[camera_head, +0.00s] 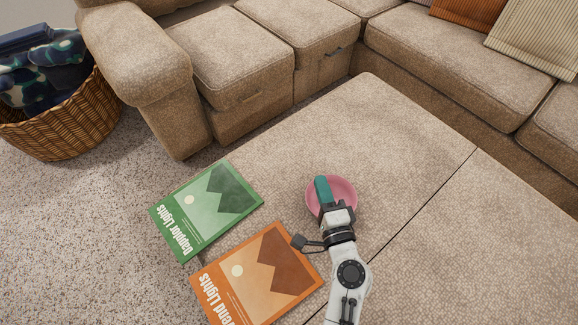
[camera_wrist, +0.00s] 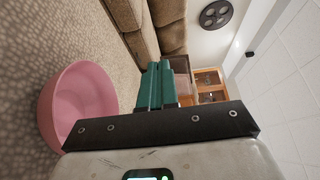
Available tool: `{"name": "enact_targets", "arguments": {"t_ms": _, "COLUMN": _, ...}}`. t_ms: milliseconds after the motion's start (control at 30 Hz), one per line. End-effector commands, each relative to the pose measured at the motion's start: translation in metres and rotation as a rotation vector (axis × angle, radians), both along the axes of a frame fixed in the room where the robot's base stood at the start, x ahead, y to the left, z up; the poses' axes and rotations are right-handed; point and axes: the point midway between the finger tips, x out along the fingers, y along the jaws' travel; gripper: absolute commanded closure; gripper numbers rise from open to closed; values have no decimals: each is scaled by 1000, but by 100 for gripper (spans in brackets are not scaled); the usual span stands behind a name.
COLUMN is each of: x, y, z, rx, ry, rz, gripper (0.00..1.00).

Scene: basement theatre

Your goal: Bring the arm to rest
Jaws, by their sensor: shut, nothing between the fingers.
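My gripper (camera_head: 323,190) has teal fingers and reaches out over the beige ottoman (camera_head: 400,150). The fingers are together with nothing between them; they also show side by side in the wrist view (camera_wrist: 155,85). A pink bowl (camera_head: 347,187) is on the ottoman beside and partly behind the gripper in the head view. The bowl shows at the left in the wrist view (camera_wrist: 80,100), apart from the fingers there. My gripper hides part of the bowl in the head view, and I cannot tell the height between them.
A green "Dapplor Lights" book (camera_head: 207,208) and an orange book (camera_head: 257,275) lie on the ottoman left of my arm. A beige sofa (camera_head: 235,65) runs behind. A wicker basket (camera_head: 65,125) with dark cloth stands at the far left. The ottoman's right side is clear.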

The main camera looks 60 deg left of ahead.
Motion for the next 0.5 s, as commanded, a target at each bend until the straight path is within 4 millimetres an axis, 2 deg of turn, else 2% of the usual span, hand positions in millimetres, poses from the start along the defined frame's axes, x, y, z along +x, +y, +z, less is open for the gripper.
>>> {"name": "enact_targets", "arguments": {"t_ms": 33, "x": -8, "y": 11, "z": 1, "rx": -1, "ry": 0, "rz": 5, "gripper": 100}}
{"name": "enact_targets", "arguments": {"t_ms": 200, "x": -26, "y": 42, "z": 1, "rx": -1, "ry": -1, "rz": 5, "gripper": 100}}
{"name": "enact_targets", "arguments": {"t_ms": 333, "x": -38, "y": 60, "z": 0, "rx": 0, "ry": 0, "rz": 4, "gripper": 100}}
{"name": "enact_targets", "arguments": {"t_ms": 500, "x": -45, "y": 74, "z": 0, "rx": 0, "ry": 0, "rz": 1, "gripper": 100}}
